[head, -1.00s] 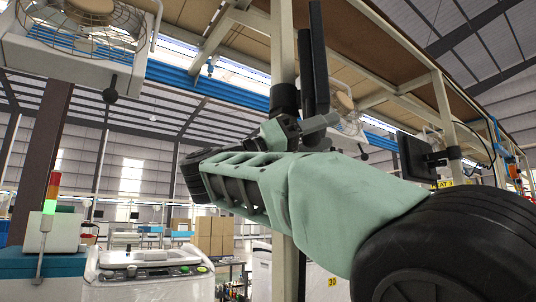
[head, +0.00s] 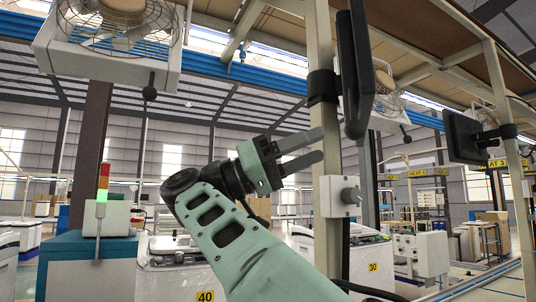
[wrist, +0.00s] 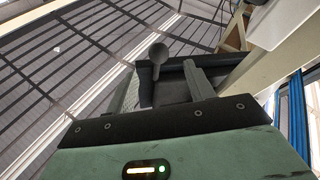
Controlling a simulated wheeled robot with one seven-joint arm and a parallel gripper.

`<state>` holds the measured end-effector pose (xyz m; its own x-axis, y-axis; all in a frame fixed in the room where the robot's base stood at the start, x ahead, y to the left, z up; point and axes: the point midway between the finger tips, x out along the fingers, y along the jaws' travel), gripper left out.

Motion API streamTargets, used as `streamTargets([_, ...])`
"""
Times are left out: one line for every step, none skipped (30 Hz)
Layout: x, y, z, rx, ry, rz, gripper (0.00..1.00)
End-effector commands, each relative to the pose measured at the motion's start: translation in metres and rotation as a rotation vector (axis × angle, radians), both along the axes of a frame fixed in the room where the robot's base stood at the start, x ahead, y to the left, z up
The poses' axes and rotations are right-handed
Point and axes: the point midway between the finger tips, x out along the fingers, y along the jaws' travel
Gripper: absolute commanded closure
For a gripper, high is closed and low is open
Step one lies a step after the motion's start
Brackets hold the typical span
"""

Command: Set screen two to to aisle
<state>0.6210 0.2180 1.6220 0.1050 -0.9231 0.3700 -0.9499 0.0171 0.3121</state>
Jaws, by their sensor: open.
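A dark flat screen (head: 355,70) hangs on the near post, seen almost edge-on, with its face mostly hidden. A second dark screen (head: 463,137) is mounted on the post at the right, its face angled leftward. I cannot tell which is screen two. My gripper (head: 321,145) is open and empty, its two grey fingers pointing right, below and left of the near screen in the picture. In the wrist view my open fingers (wrist: 168,88) have a dark panel behind them. I cannot tell whether that panel is a screen.
A cream post (head: 324,190) with a grey switch box (head: 341,197) stands just right of my gripper. A caged fan (head: 120,20) hangs at upper left with a black knob below. White machines (head: 175,270) stand below; an aisle floor shows at lower right.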

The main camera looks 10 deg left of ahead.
Motion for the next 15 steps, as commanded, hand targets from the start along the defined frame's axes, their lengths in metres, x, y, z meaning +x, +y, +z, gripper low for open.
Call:
streamTargets([-0.001, 0.004, 0.003, -0.002, -0.001, -0.001, 0.47])
streamTargets([-0.002, 0.005, 0.002, -0.002, -0.002, -0.002, 0.47])
streamTargets([-0.002, 0.007, 0.002, -0.001, -0.004, -0.002, 0.47])
streamTargets([-0.003, 0.009, 0.002, 0.0, -0.006, -0.002, 0.47])
streamTargets([-0.004, 0.01, 0.001, 0.001, -0.008, -0.002, 0.47])
streamTargets([-0.003, 0.014, 0.002, 0.0, -0.005, -0.002, 0.47])
streamTargets([-0.003, 0.016, 0.002, 0.0, 0.0, -0.001, 0.47])
streamTargets([-0.003, 0.019, 0.001, -0.002, 0.001, -0.001, 0.47])
streamTargets([-0.003, 0.023, 0.0, -0.003, 0.001, 0.0, 0.47])
streamTargets([-0.003, 0.025, -0.001, -0.004, 0.001, -0.002, 0.47])
streamTargets([-0.003, 0.027, -0.002, -0.003, 0.002, -0.001, 0.47])
streamTargets([-0.004, 0.03, -0.003, -0.003, 0.001, 0.0, 0.47])
streamTargets([-0.004, 0.031, -0.004, -0.002, 0.0, -0.002, 0.47])
streamTargets([-0.005, 0.033, -0.004, -0.002, -0.002, -0.002, 0.47])
streamTargets([-0.006, 0.036, -0.005, 0.0, -0.005, -0.002, 0.47])
